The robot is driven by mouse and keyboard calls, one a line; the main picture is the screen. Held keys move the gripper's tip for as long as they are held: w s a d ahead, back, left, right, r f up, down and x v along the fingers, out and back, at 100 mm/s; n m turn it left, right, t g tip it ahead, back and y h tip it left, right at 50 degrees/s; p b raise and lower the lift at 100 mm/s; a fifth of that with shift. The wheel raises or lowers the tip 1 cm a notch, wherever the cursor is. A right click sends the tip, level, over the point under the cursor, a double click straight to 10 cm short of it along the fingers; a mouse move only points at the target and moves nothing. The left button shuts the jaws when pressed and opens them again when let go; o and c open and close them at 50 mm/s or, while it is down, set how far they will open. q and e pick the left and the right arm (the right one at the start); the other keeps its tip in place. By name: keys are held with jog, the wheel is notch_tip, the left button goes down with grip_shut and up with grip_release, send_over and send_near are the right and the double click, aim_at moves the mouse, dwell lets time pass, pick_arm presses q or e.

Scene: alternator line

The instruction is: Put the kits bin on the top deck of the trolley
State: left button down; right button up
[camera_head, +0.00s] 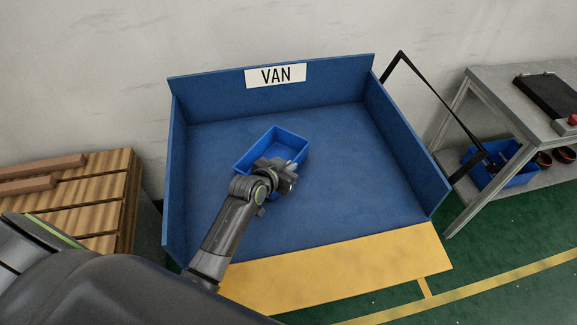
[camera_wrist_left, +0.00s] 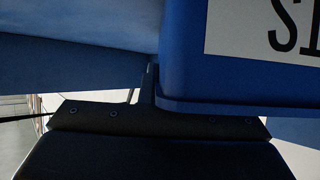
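The blue kits bin (camera_head: 254,149) stands upright and open on the floor of the blue van bay (camera_head: 330,180); its inside looks empty. My left gripper (camera_head: 285,178) is at the bin's near right side and covers part of it. In the left wrist view, the bin's wall (camera_wrist_left: 185,60) with part of a white lettered label is close against the gripper (camera_wrist_left: 150,85). The finger looks narrow at the rim, with the wall in its grip. I cannot tell whether the bin is lifted. My right gripper is out of view. No trolley is clearly recognisable.
The bay has raised walls (camera_head: 410,150) and an open front with a yellow strip (camera_head: 340,268). A grey two-level table (camera_head: 490,85) stands right, with another blue bin (camera_head: 520,178) low down. A black bar frame (camera_head: 430,88) leans between. Wooden slats (camera_head: 100,205) are left.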

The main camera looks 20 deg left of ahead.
pick_arm(q)
jog(key=shift+f, duration=0.15)
jog(key=c, duration=1.6)
grip_release()
jog(key=shift+c, duration=0.2)
jog(key=shift+r, duration=0.25)
jog(key=v, duration=1.2)
jog(key=shift+f, duration=0.1)
